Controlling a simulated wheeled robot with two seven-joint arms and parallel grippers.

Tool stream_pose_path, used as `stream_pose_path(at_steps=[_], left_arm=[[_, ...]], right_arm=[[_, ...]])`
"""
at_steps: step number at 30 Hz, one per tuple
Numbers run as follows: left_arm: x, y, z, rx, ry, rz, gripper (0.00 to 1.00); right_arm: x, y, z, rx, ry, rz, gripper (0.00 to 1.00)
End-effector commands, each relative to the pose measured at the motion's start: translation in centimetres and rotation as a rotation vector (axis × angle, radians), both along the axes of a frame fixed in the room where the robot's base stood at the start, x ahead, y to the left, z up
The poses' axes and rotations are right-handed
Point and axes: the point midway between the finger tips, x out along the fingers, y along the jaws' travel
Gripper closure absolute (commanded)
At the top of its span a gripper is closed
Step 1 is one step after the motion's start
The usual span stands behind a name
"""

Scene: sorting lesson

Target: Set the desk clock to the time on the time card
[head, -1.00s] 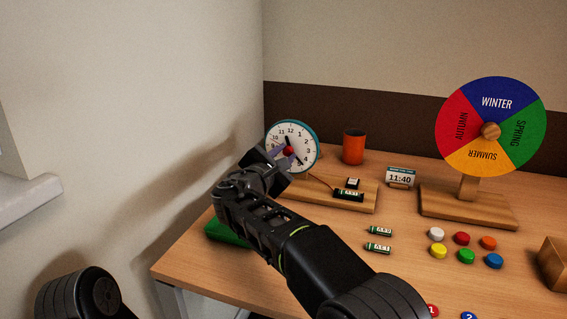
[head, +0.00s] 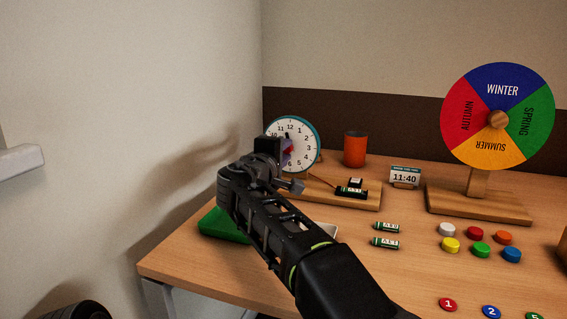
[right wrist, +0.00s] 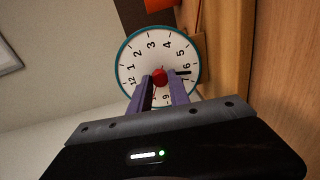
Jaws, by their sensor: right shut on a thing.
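The desk clock (head: 306,139), round with a white face and teal rim, stands upright at the back left of the desk. It also shows in the right wrist view (right wrist: 125,68), turned on its side. My right gripper (head: 288,153) is shut on the red knob (right wrist: 159,76) at the clock's centre, one finger on each side. In the right wrist view a black hand (right wrist: 183,73) points close to the 6; the other hand cannot be made out. The time card (head: 404,175) reads 11:40 and stands right of the clock. My left gripper is out of view.
An orange cup (head: 355,149) stands behind the wooden board (head: 365,202). A season wheel (head: 525,120) stands at the right. Green batteries (head: 387,227) and coloured discs (head: 451,245) lie in front. A green thing (head: 222,227) lies partly under my right arm.

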Motion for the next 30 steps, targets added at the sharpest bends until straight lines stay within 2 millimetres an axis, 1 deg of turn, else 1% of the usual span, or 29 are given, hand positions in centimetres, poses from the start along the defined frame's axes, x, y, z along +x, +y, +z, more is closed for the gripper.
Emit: stream_pose_path(at_steps=[1,9,15,21,30], left_arm=[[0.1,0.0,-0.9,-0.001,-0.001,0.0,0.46],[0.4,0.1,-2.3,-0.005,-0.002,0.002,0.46],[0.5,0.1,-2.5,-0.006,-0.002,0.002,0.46],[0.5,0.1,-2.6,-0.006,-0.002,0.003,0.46],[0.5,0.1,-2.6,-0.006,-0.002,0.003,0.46]], right_arm=[[0.0,0.0,-0.6,0.042,-0.013,-0.001,1.0],[0.0,0.0,-0.4,0.286,-0.091,0.0,1.0],[0.0,0.0,-0.3,0.455,-0.145,0.0,1.0],[0.0,-0.1,-0.3,0.584,-0.186,-0.001,1.0],[0.0,-0.1,-0.3,0.678,-0.218,0.0,1.0]])
